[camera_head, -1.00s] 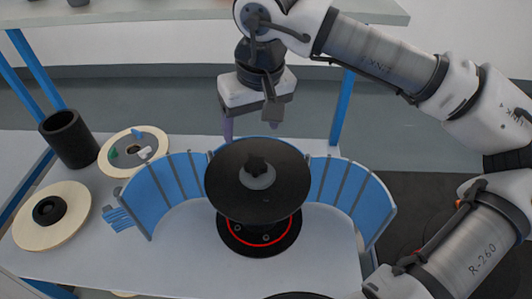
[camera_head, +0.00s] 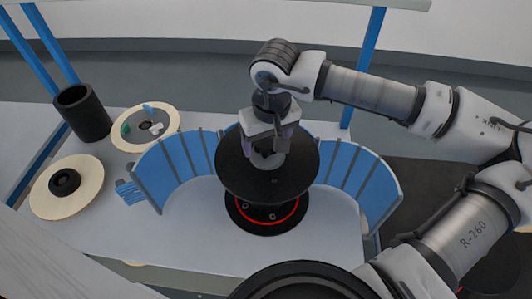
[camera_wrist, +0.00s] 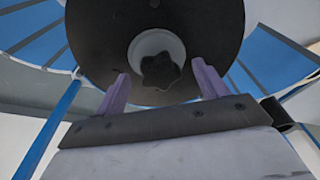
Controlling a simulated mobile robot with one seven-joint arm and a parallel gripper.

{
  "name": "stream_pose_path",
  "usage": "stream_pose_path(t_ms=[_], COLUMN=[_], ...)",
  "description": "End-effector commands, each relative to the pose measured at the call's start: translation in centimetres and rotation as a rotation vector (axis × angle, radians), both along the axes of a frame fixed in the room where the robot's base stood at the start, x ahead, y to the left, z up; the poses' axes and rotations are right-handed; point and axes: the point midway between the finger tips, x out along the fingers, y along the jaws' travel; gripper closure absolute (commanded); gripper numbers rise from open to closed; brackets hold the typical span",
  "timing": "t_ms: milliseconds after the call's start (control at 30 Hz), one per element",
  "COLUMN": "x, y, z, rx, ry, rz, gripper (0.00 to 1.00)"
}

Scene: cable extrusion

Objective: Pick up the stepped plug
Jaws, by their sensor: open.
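A stepped grey hub with a black lobed knob (camera_wrist: 160,72) sits at the centre of a large black disc (camera_head: 240,184). It may be the stepped plug; I cannot tell for sure. My gripper (camera_head: 267,146) is over the middle of the disc and covers most of the hub in the head view. In the wrist view, its two purple fingers are apart, one on each side of the knob, with nothing gripped. I cannot tell how far the fingertips are above it. Another black stepped round piece (camera_head: 64,182) lies on a cream disc (camera_head: 86,190) at left.
A curved blue slatted guard (camera_head: 168,172) surrounds the back and sides of the black disc. A black base with a red ring (camera_head: 268,222) is below the disc. A dark cylinder (camera_head: 84,114) and a second cream disc (camera_head: 172,124) with small parts stand at left.

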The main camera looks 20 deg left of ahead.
Motion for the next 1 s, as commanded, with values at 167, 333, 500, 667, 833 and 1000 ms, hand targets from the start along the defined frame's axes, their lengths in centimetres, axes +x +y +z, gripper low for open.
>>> stream_pose_path(t_ms=[167, 333, 500, 667, 833, 1000], x=[0.2, 0.2, 0.2, 0.2, 0.2, 0.2], y=[0.3, 0.3, 0.3, 0.3, 0.3, 0.3], z=[-1.7, -2.0, -2.0, -2.0, -1.9, -1.9], rx=[0.001, 0.001, 0.001, 0.001, 0.001, 0.001], ry=[0.001, -0.001, -0.001, -0.001, -0.001, -0.001], rz=[0.0, 0.0, 0.0, 0.0, 0.0, 0.0], gripper=[0.27, 0.27, 0.39, 0.6, 0.79, 0.83])
